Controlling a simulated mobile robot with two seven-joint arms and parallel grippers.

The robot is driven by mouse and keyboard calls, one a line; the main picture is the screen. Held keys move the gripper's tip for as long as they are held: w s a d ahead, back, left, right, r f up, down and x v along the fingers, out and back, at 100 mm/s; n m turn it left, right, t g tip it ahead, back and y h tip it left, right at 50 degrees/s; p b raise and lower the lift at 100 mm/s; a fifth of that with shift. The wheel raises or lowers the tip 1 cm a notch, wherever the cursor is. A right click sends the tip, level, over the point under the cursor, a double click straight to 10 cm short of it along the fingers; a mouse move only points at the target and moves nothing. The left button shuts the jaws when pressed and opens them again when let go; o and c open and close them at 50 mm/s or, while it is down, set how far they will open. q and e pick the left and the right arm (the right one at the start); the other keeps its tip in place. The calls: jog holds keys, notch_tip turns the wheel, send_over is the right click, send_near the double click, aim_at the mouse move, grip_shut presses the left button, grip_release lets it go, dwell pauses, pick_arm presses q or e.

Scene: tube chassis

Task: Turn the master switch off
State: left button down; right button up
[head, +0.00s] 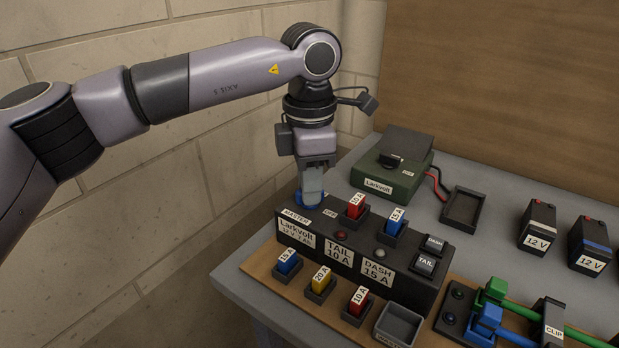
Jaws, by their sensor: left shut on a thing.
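My left gripper (312,192) points straight down at that corner, just behind the label. It is shut on the master switch (299,200), of which only a blue rim shows around the fingertips. The switch's handle is hidden between the fingers, so I cannot tell its position. A small red lamp (341,235) and a pale lamp (380,253) sit on the panel top. My right gripper is not in view.
Red (355,206) and blue (394,221) fuses stand in the panel. Spare fuses (321,280) line its front. Behind are a green Larkvolt unit (392,178) and an empty black tray (463,209).

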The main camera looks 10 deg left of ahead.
pick_arm(q)
jog(key=m, duration=0.6)
jog(key=shift+p, duration=0.35)
jog(key=shift+m, duration=1.7)
jog(key=c, duration=1.1)
grip_release()
jog(key=shift+r, duration=3.55)
